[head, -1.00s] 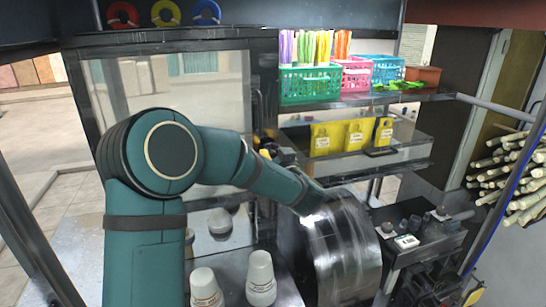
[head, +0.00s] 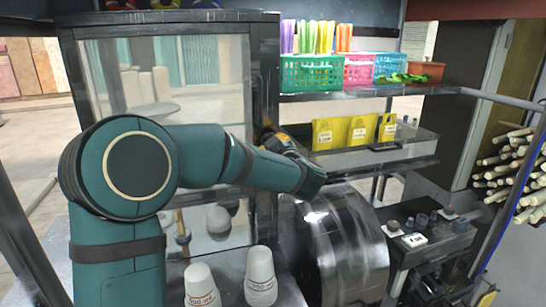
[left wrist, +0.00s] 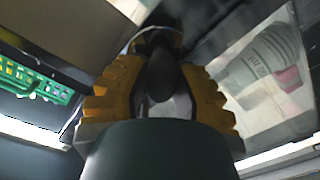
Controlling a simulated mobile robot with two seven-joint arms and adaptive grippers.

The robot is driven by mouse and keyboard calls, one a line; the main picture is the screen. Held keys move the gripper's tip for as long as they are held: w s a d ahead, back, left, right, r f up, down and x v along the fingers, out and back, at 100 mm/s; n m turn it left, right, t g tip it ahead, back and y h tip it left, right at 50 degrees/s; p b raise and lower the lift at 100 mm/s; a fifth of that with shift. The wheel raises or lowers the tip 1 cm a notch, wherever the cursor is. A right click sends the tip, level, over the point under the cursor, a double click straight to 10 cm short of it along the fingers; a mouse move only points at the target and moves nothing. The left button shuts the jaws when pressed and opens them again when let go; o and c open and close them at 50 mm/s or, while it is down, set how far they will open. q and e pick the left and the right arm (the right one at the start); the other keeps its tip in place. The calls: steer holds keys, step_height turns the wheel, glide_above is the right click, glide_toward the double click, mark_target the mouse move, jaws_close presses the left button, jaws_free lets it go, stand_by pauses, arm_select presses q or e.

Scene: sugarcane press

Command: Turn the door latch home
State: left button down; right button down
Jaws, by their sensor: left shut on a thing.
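The glass-panelled cabinet door (head: 175,95) with a dark frame stands at the left in the head view. My left gripper (head: 272,140) is at the right edge of that frame, partly hidden by its own arm. In the left wrist view its yellow-padded fingers (left wrist: 158,85) are closed around a dark, rounded piece, which I take to be the door latch (left wrist: 159,70). The latch's exact angle is hard to tell. My right gripper is in neither view.
White cups (head: 260,278) stand upside down on the metal counter below my arm. A shiny dark drum (head: 345,250) is close to the right of the forearm. A shelf of coloured baskets (head: 312,73) and yellow packs (head: 322,135) lies behind. Cane stalks (head: 510,165) are at far right.

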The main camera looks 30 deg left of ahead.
arm_select(q)
steer(key=n+b, duration=0.5)
steer(key=shift+s+a+f, duration=0.1)
steer(key=shift+f, duration=0.2)
steer(key=n+b, duration=0.2)
steer(key=n, duration=0.1)
steer(key=shift+b, duration=0.3)
steer(key=shift+n+b, duration=0.7)
steer(key=shift+n, duration=0.2)
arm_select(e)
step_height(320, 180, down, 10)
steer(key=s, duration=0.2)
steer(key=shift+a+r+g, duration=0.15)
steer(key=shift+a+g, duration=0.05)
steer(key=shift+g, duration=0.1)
arm_select(q)
steer(key=c, duration=0.8)
jaws_free()
steer(key=shift+o, duration=0.2)
steer(key=shift+t+h, duration=0.3)
steer(key=v, duration=1.2)
